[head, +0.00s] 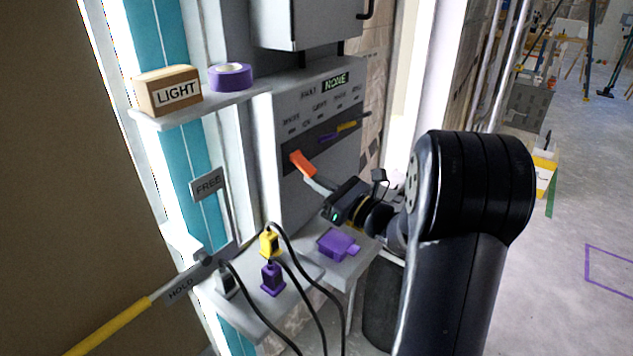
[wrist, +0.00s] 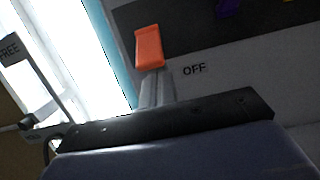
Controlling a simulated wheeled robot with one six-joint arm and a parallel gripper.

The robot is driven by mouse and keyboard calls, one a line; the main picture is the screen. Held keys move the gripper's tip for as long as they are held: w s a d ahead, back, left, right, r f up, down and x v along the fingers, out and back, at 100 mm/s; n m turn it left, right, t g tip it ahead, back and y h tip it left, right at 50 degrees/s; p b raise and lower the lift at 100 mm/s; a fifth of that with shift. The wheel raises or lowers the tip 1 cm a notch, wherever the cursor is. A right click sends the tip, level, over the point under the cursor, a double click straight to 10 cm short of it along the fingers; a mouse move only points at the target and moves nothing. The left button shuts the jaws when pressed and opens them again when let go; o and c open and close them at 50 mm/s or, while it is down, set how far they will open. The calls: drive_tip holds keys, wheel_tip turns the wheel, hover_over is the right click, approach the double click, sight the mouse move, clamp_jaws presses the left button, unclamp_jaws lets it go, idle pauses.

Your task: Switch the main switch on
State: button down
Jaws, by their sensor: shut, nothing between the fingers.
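The grey panel (head: 285,215) stands ahead with a dark strip across its front. At the strip's left end is an orange switch handle (head: 302,163), also seen in the wrist view (wrist: 149,46). An OFF label (wrist: 195,70) is on the panel to its right. My gripper (head: 316,182) is shut and empty, its grey fingertips (wrist: 156,78) at the lower end of the orange handle. Whether they touch it cannot be told. Purple (head: 328,138) and yellow (head: 349,126) handles lie further right on the strip. Small panel labels are mostly unreadable.
A shelf (head: 215,108) at upper left holds a LIGHT box (head: 168,92) and purple tape (head: 231,77). Below are yellow (head: 269,243) and purple (head: 272,279) plugs with black cables, a purple block (head: 337,245), and a yellow-handled HOLD lever (head: 110,325). Open floor lies right.

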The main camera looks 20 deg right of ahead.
sight(309, 165)
drive_tip(key=shift+r, duration=0.1)
drive_tip(key=shift+s+d+r+g+p, duration=0.15)
drive_tip(key=shift+g+p, duration=0.15)
drive_tip(key=shift+p, duration=0.35)
drive_tip(key=shift+r+h+p, duration=0.1)
drive_tip(key=shift+h+p, duration=0.2)
drive_tip(key=r+g+p, duration=0.1)
drive_tip(key=p, duration=0.1)
drive_tip(key=r+h+p, duration=0.1)
drive_tip(key=p, duration=0.1)
drive_tip(key=shift+s+d+g+p, duration=0.2)
drive_tip(key=shift+s+g+p, duration=0.05)
drive_tip(key=shift+g+p, duration=0.15)
drive_tip(key=p, duration=0.1)
drive_tip(key=r+g+h+p, duration=0.1)
drive_tip(key=p, duration=0.1)
drive_tip(key=shift+s+d+g, duration=0.15)
drive_tip(key=shift+s+g, duration=0.1)
drive_tip(key=shift+g, duration=0.05)
drive_tip(key=shift+r, duration=0.45)
drive_tip(key=shift+f, duration=0.15)
